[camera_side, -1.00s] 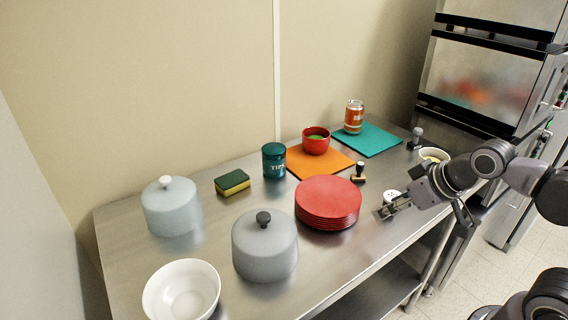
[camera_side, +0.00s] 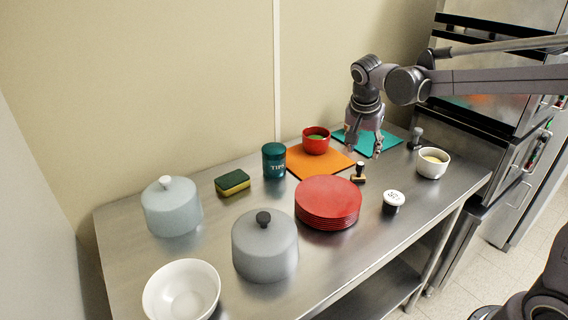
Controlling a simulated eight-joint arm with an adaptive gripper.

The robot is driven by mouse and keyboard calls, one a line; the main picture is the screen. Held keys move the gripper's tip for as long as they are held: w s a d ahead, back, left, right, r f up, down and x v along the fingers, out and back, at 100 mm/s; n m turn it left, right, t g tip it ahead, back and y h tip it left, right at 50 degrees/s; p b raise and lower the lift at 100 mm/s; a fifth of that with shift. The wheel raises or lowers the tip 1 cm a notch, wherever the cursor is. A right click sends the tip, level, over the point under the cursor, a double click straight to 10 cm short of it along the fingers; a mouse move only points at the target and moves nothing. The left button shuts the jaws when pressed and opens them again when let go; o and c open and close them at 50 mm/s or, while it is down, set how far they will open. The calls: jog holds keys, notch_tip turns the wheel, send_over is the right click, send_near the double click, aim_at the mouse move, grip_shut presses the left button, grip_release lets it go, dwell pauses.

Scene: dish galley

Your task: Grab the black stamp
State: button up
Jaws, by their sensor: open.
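The small black stamp (camera_side: 359,173) stands upright on the steel table, just behind and right of the red plates, with a dark knob and a pale band near its base. My gripper (camera_side: 364,153) points down with its fingers apart and empty. Its fingertips appear just above and slightly behind the stamp in the picture, near the orange mat's right corner. I cannot tell the exact gap between them.
The stack of red plates (camera_side: 328,203) is close to the stamp. A lidded black-and-white jar (camera_side: 393,201), a white bowl (camera_side: 433,163) and a grey stamp-like item (camera_side: 415,138) stand to the right. Orange (camera_side: 334,168) and teal (camera_side: 385,146) mats lie behind, with a red bowl (camera_side: 316,141).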

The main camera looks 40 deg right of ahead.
aim_at(360, 164)
jog(key=w+d+f, duration=0.1)
jog(key=f, duration=0.1)
jog(key=w+d+f+m, duration=0.1)
jog(key=f, duration=0.1)
jog(key=w+d+f+m, duration=0.1)
jog(key=f, duration=0.1)
jog(key=shift+w+d+f+g+h, duration=0.1)
jog(key=shift+d+f+g+h, duration=0.2)
jog(key=shift+d+g, duration=0.1)
jog(key=shift+w+x, duration=0.15)
jog(key=shift+x, duration=1.15)
jog(key=shift+w+x, duration=0.15)
jog(key=shift+x, duration=1.15)
grip_shut()
